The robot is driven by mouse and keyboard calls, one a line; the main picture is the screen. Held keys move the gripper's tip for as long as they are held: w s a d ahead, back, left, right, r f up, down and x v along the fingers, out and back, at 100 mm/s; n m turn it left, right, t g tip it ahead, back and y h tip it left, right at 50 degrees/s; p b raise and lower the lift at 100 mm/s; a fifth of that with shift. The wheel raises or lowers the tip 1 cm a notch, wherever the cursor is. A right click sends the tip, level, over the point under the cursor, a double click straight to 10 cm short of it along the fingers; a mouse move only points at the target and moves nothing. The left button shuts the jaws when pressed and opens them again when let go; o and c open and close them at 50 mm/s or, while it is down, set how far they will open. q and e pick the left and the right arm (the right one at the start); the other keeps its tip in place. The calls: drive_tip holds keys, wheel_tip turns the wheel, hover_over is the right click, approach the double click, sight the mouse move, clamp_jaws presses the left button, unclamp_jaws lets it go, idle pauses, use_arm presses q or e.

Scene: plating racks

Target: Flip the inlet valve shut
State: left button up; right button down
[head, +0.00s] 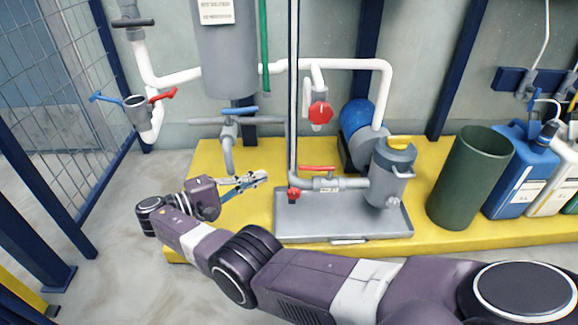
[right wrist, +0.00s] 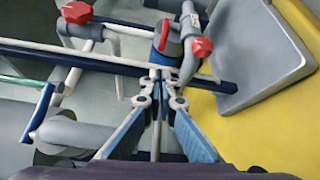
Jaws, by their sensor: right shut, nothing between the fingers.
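A grey valve body (head: 326,184) with a small label sits on the pipe into the pump, above the grey tray. Its red lever (head: 317,168) lies roughly along the pipe. I take this for the inlet valve; the label is too small to read. In the right wrist view a labelled pipe (right wrist: 188,18) and a red part (right wrist: 174,48), perhaps that lever, show beyond the fingertips. My right gripper (head: 262,178) is shut and empty, left of the valve and apart from it. Its fingertips also show in the right wrist view (right wrist: 160,87). My left gripper is out of view.
A thin upright pole (head: 293,90) stands between gripper and valve. A red knob (head: 293,195) sits below the lever. Other handles are a blue lever (head: 240,110) and a red round knob (head: 320,112). The pump (head: 390,170) and green bin (head: 470,180) stand right. Floor at left is clear.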

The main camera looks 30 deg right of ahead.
drive_tip(key=shift+d, duration=0.1)
approach(317, 168)
drive_tip(key=w+d, duration=0.4)
drive_tip(key=w, duration=0.1)
drive_tip(key=shift+d+f, duration=0.2)
drive_tip(key=shift+f, duration=0.15)
drive_tip(key=shift+p, duration=0.3)
